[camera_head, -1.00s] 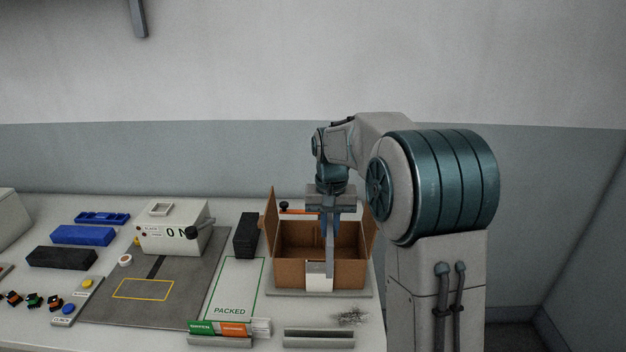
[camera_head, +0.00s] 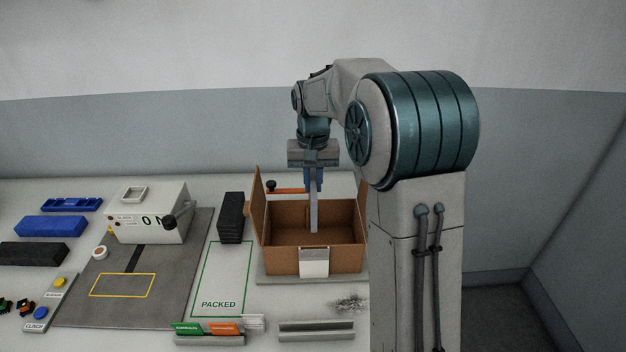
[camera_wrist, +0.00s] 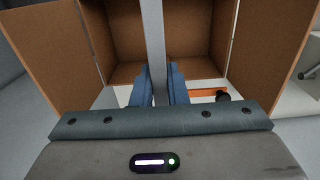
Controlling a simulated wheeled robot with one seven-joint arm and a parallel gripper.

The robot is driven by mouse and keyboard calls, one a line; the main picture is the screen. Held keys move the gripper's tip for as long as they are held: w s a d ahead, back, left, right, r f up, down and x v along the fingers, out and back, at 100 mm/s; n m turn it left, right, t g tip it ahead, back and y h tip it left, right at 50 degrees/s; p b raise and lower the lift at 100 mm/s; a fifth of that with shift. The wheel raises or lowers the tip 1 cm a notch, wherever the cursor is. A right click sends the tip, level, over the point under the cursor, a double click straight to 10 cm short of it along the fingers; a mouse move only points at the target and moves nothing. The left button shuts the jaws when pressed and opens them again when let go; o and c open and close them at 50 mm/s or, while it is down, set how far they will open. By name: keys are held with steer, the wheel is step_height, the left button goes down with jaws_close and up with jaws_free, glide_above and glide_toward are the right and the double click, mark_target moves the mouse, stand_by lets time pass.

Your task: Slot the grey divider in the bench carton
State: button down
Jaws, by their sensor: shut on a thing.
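The brown carton (camera_head: 285,262) stands open on a grey base at the right of the bench, its side flaps raised and a white label on its front. The grey divider (camera_head: 314,212) is a thin upright strip, seen nearly edge-on. My gripper (camera_head: 314,178) is shut on its upper part and points down over the carton. The divider's lower end shows against the carton's inside; I cannot tell how deep it sits. In the wrist view, the divider (camera_wrist: 154,35) runs out from between the blue fingers (camera_wrist: 158,80) toward the carton (camera_wrist: 62,45).
An orange bar with a black knob (camera_head: 272,186) lies behind the carton. A black block (camera_head: 231,218) and the PACKED outline (camera_head: 219,304) are to its left. A grey channel (camera_head: 316,331) and small scattered pieces (camera_head: 347,304) are in front.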

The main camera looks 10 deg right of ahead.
steer(key=shift+f+b, duration=1.6)
steer(key=shift+f, duration=0.9)
steer(key=shift+f+b, duration=3.3)
steer(key=shift+f, duration=1.65)
steer(key=c, duration=1.3)
jaws_free()
steer(key=shift+c, duration=0.2)
step_height(320, 180, up, 14)
steer(key=shift+f, duration=0.1)
